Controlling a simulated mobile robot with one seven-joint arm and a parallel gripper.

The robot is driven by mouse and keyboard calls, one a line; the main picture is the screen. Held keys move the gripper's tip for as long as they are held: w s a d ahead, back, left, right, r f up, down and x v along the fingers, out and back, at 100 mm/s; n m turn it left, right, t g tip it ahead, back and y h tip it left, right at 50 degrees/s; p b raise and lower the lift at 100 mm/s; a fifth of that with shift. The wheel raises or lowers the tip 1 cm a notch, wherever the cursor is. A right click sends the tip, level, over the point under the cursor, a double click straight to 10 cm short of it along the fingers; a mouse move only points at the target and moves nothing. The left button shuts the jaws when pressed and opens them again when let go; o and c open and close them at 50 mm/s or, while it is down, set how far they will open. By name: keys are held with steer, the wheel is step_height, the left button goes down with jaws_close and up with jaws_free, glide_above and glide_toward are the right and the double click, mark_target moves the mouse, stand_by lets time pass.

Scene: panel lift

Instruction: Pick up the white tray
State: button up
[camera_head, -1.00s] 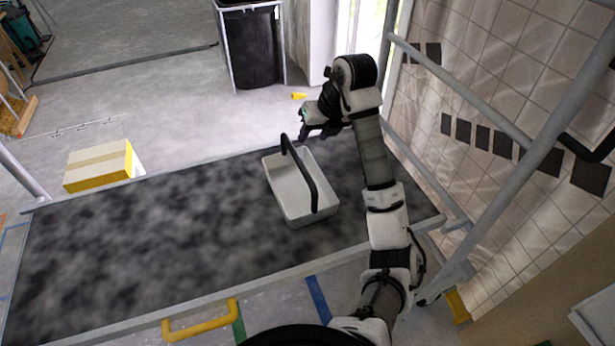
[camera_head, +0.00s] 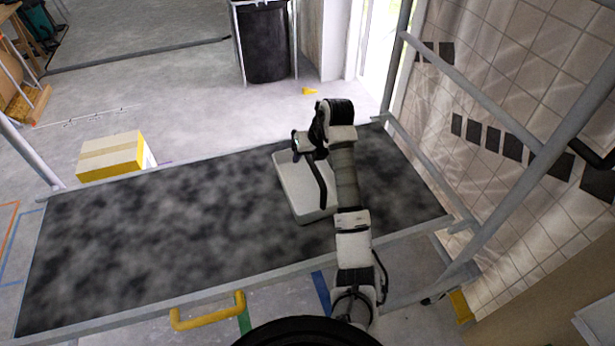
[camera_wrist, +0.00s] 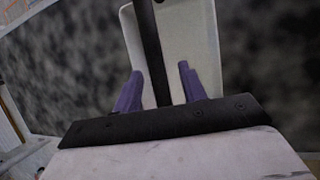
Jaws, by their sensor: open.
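The white tray (camera_head: 297,191) stands on the dark mottled platform, with a black bar handle (camera_head: 322,184) arching over it. My gripper (camera_wrist: 160,82) is open above the tray. In the wrist view its two purple fingers stand on either side of the black handle (camera_wrist: 148,35), apart from it as far as I can see. The tray's white inside (camera_wrist: 190,40) shows beyond the fingers. In the head view my arm covers the right part of the tray, and the fingertips are hard to make out.
The dark platform (camera_head: 150,235) has wide free room left of the tray. Metal rails (camera_head: 480,85) and a tiled wall stand to the right. A yellow-and-white box (camera_head: 112,158) lies beyond the platform's far left edge. A yellow handle (camera_head: 208,312) is on the near edge.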

jaws_close()
steer(key=shift+r, duration=0.15)
stand_by(0.4)
